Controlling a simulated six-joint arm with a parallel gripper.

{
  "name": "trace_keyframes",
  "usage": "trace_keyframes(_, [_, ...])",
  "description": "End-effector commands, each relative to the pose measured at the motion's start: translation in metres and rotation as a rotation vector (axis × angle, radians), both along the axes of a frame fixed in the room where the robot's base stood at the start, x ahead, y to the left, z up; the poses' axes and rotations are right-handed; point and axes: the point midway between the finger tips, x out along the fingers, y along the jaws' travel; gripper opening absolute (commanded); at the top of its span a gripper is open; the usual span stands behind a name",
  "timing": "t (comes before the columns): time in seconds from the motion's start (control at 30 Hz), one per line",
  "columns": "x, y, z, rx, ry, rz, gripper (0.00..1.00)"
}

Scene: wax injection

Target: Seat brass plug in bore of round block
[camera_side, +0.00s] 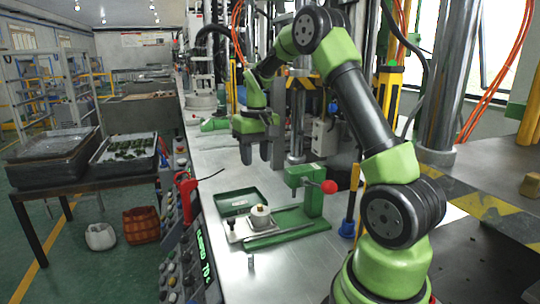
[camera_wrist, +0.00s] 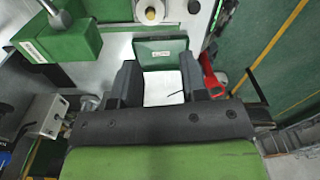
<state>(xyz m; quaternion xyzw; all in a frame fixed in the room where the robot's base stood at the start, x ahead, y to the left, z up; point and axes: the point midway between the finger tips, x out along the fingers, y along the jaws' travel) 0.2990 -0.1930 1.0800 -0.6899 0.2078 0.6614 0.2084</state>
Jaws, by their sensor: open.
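A pale round block (camera_side: 260,218) stands on a light plate at the foot of a green press stand, with a small yellowish top. Its lower part also shows at the top edge of the wrist view (camera_wrist: 152,12). A small grey upright cylinder (camera_side: 250,262) stands on the bench in front of the stand; I cannot tell whether it is the brass plug.
A green tray (camera_side: 237,202) lies behind the block. The green press stand (camera_side: 313,190) with a red knob (camera_side: 329,187) rises to its right. A red-handled tool (camera_side: 187,190) is at the bench's left edge. The bench's front is mostly clear.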

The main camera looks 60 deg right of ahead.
Motion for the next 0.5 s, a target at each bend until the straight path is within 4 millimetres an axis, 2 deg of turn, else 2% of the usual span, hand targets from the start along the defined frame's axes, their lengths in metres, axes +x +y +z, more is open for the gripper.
trace_keyframes(0.03, [0.000, 0.016, 0.018, -0.011, -0.036, 0.019, 0.40])
trace_keyframes(0.13, [-0.007, 0.055, 0.051, -0.024, -0.119, 0.055, 0.40])
trace_keyframes(0.23, [-0.024, 0.098, 0.081, -0.026, -0.213, 0.093, 0.40])
trace_keyframes(0.4, [-0.070, 0.159, 0.112, -0.002, -0.372, 0.156, 0.40])
trace_keyframes(0.5, [-0.101, 0.186, 0.117, 0.026, -0.459, 0.188, 0.40])
